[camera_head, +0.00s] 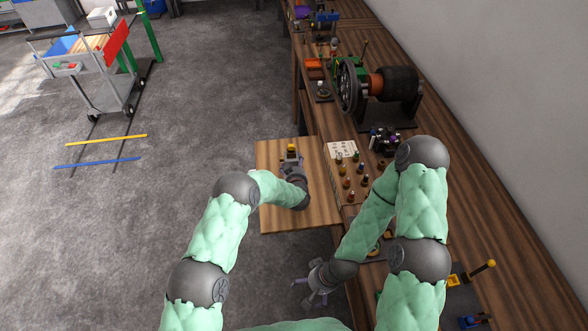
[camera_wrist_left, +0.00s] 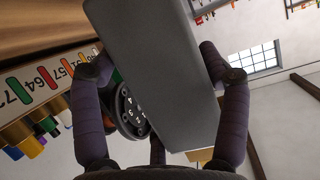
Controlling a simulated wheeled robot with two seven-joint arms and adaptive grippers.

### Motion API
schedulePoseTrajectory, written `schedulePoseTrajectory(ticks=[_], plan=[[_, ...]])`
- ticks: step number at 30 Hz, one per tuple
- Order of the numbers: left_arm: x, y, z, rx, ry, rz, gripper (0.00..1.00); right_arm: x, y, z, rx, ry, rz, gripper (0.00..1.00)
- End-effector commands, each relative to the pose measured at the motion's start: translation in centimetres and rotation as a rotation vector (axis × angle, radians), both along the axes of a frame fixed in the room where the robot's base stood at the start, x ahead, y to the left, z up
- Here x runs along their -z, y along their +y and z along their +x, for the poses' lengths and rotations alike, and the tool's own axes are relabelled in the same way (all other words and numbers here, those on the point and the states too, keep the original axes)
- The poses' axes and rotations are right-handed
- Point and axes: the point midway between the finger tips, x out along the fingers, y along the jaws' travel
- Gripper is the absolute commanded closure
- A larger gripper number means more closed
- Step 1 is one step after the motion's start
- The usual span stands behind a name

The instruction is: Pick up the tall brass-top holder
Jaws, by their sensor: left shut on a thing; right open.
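My left gripper (camera_head: 291,162) is over the wooden side board, and its fingers are closed around a grey block-like piece with a yellow, brass-like top (camera_head: 291,148), which looks like the tall brass-top holder. In the left wrist view the grey body (camera_wrist_left: 160,70) stands between the two dark fingers of my left gripper (camera_wrist_left: 155,85) and fills the middle of the picture. In the head view I cannot tell whether the piece is clear of the board. My right gripper (camera_head: 316,287) is open and empty, low beside the bench's left edge.
The wooden side board (camera_head: 268,205) juts left from the long bench (camera_head: 470,205). A cream panel (camera_head: 340,150) with several small coloured pegs lies right of it. A large belt machine (camera_head: 385,85) stands farther back. A trolley (camera_head: 95,75) is far left.

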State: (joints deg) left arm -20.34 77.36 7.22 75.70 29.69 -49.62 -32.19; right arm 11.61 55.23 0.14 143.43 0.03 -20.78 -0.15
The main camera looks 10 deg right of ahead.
Motion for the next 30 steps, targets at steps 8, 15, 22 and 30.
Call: schedulePoseTrajectory(ticks=[8,15,22,30], plan=[[-4.6,0.3,-2.3,0.001,-0.007,-0.001,0.81,-0.5,0.0,0.0,0.0,0.0,0.0,0.0],[-8.1,0.9,-6.3,0.002,-0.004,0.0,0.81,-0.8,0.0,0.0,0.0,0.0,0.0,0.0],[-9.9,1.5,-10.5,0.001,-0.005,-0.001,0.81,-0.9,0.0,0.0,0.0,0.0,0.0,0.0],[-11.1,1.9,-13.2,0.0,-0.006,0.0,0.81,-0.9,0.0,0.0,0.0,0.0,0.0,0.0]])
